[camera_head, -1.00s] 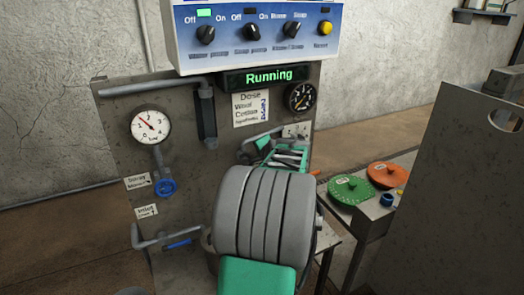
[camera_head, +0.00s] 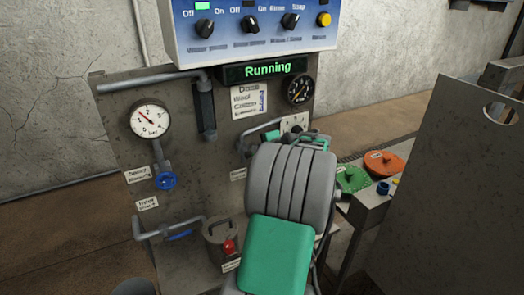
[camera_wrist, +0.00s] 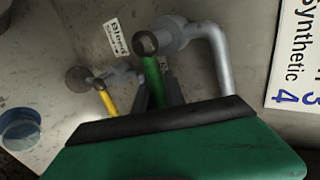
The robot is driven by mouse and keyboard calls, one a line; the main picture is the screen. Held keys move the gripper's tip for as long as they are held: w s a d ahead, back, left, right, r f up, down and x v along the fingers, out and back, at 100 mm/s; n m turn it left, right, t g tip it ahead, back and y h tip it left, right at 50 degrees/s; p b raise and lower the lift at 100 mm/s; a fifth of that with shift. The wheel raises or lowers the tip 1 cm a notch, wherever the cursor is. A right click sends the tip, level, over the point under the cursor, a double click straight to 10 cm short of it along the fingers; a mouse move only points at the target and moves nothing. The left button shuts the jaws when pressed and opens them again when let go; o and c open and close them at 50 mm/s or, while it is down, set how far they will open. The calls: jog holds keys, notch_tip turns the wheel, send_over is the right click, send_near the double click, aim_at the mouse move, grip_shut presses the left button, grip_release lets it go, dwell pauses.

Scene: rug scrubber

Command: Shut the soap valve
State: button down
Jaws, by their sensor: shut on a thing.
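In the wrist view, a green lever handle (camera_wrist: 152,75) hangs from a grey bent pipe valve (camera_wrist: 148,42). My gripper (camera_wrist: 158,95) is shut on this lever, with a dark finger on either side of it. No soap label is readable beside it. In the head view, the valve's grey pipe (camera_head: 262,127) shows left of my arm. My arm hides the lever and the fingertips there. Only green parts of my gripper (camera_head: 314,143) show behind my arm.
A small valve with a yellow lever (camera_wrist: 108,101) sits close by, beside a "Bleed" label (camera_wrist: 117,38). A blue wheel valve (camera_head: 166,181), a pressure gauge (camera_head: 150,119) and a "Running" display (camera_head: 265,70) are on the panel. Green (camera_head: 351,180) and orange discs (camera_head: 384,163) lie right.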

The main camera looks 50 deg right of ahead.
jog(key=shift+f, duration=0.1)
jog(key=c, duration=1.4)
grip_release()
jog(key=b+v, duration=0.1)
jog(key=v, duration=0.6)
jog(key=shift+s+a, duration=0.15)
jog(key=shift+s, duration=0.15)
jog(key=shift+r, duration=0.25)
jog(key=p+v, duration=0.4)
jog(key=v, duration=0.5)
jog(key=shift+f, duration=0.1)
